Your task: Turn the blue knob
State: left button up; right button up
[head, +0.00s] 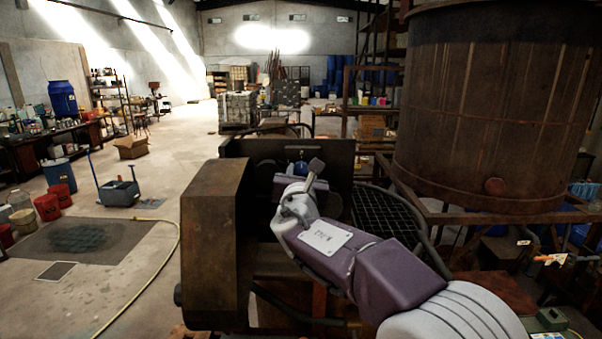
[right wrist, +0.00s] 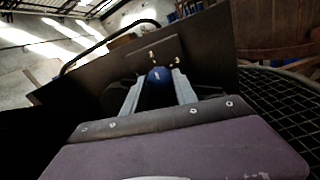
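The blue knob (right wrist: 158,75) is on a dark upright panel and shows in the right wrist view between my right gripper's two fingertips (right wrist: 159,84). It also shows as a small blue spot in the head view (head: 300,168), partly covered by my gripper. My right gripper (head: 304,176) is in front of the panel, with its fingers apart, one on each side of the knob. I cannot tell whether the fingertips touch the knob. My left gripper is not in view.
A rusty box-shaped housing (head: 211,245) stands left of my right arm. A black mesh grating (head: 382,212) and a large rusty vat (head: 495,110) are to the right. A yellow hose (head: 140,290) lies on the floor at left.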

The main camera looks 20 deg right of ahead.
grip_shut()
jog(key=shift+f, duration=0.1)
jog(key=shift+f+m+b, duration=0.25)
jog(key=shift+m+b, duration=0.55)
jog(key=shift+b, duration=0.3)
jog(key=m+b, duration=0.8)
jog(key=m, duration=0.1)
jog(key=shift+r, duration=0.1)
jog(key=shift+r+m+b, duration=0.15)
jog(key=shift+m+b, duration=0.65)
jog(key=shift+m, duration=0.8)
jog(key=shift+r, duration=0.1)
